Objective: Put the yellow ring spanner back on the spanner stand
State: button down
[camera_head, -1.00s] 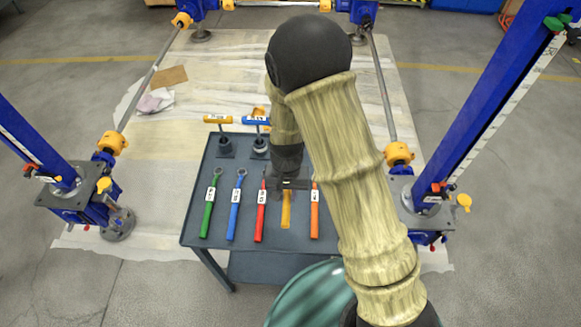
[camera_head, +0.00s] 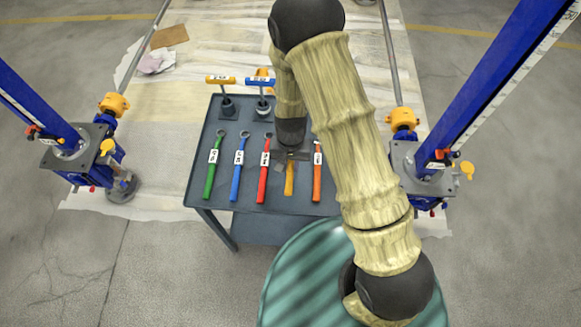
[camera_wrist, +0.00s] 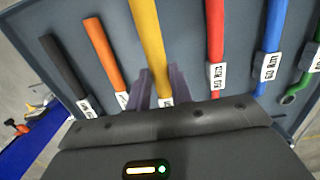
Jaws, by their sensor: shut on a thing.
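The yellow ring spanner (camera_head: 289,178) lies among a row of coloured spanners over the dark grey cart top. In the wrist view its yellow handle (camera_wrist: 150,40) runs between the two fingers, near its white label. My gripper (camera_head: 291,156) is shut on it; the fingers also show in the wrist view (camera_wrist: 160,90). The spanner's ring end is hidden by my gripper and arm. I cannot tell whether the spanner touches the cart top. No part that I can clearly identify as the spanner stand shows.
Green (camera_head: 211,170), blue (camera_head: 237,172) and red (camera_head: 263,172) spanners lie left of the yellow one; an orange one (camera_head: 317,175) lies right. Yellow (camera_head: 220,79) and blue (camera_head: 260,82) T-handled tools stand at the cart's back. Blue jack columns (camera_head: 505,80) flank the cart.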

jog(key=shift+f, duration=2)
jog(key=shift+f, duration=0.2)
jog(key=c, duration=1.3)
grip_release()
jog(key=shift+o, duration=0.2)
jog(key=shift+r, duration=0.1)
jog(key=r, duration=1.2)
jog(key=shift+w+r+b, duration=0.1)
jog(key=shift+w+b, duration=0.2)
jog(key=shift+w, duration=0.05)
